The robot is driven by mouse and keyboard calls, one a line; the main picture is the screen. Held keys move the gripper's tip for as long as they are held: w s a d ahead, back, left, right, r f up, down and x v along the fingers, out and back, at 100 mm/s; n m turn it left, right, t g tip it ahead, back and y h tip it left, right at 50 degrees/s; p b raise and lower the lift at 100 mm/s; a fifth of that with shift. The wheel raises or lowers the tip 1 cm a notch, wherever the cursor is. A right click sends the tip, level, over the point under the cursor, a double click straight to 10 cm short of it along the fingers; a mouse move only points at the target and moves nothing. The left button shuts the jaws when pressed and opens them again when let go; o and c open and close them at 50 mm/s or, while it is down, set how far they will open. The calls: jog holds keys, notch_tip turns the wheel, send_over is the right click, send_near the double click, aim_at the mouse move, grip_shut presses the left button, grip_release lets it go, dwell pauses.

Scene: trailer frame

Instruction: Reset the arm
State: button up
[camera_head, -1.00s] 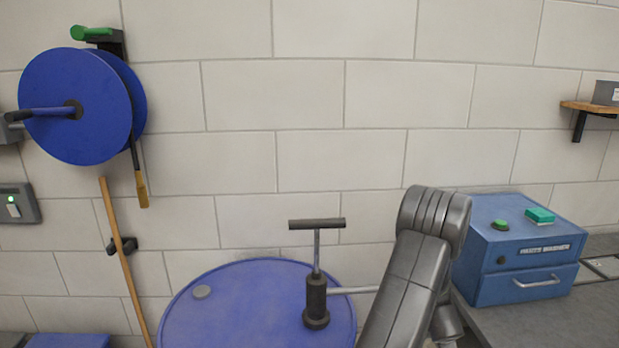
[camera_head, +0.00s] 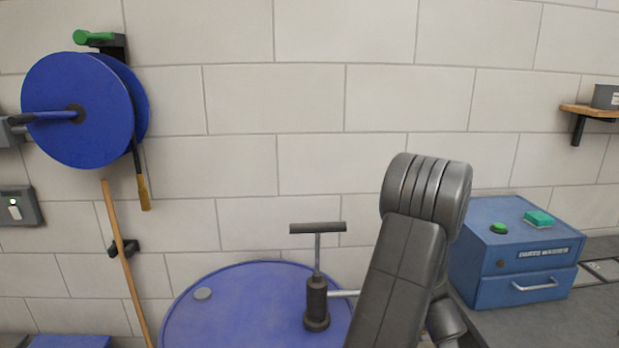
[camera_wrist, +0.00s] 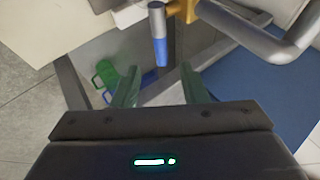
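My gripper (camera_wrist: 160,88) shows in the wrist view with its two green fingers apart and nothing seen between their tips. My grey arm (camera_head: 410,240) rises at the lower right of the head view, bent at a thick ribbed joint. The gripper itself is outside the head view. Beyond the fingers, a grey and blue cylinder (camera_wrist: 158,40) hangs near a yellow fitting (camera_wrist: 184,10); I cannot tell how far away it is.
A blue drum (camera_head: 250,300) with a hand pump (camera_head: 317,295) stands left of my arm. A blue parts washer (camera_head: 525,262) sits on a bench to the right. A blue reel (camera_head: 60,140) hangs on the wall. In the wrist view, a curved grey tube (camera_wrist: 270,45) is close at upper right.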

jog(key=shift+h, duration=0.5)
jog(key=b+x, duration=0.1)
jog(key=x, duration=0.2)
jog(key=b+x, duration=0.1)
jog(key=x, duration=0.3)
jog(key=b+x, duration=0.1)
jog(key=x, duration=0.3)
jog(key=shift+w+a, duration=0.15)
jog(key=shift+a, duration=0.1)
jog(key=shift+r+n+t+h+b, duration=0.3)
jog(key=shift+r+n+h+b, duration=0.5)
jog(key=shift+b, duration=1.4)
jog(key=shift+m, duration=0.3)
jog(key=shift+a, duration=0.1)
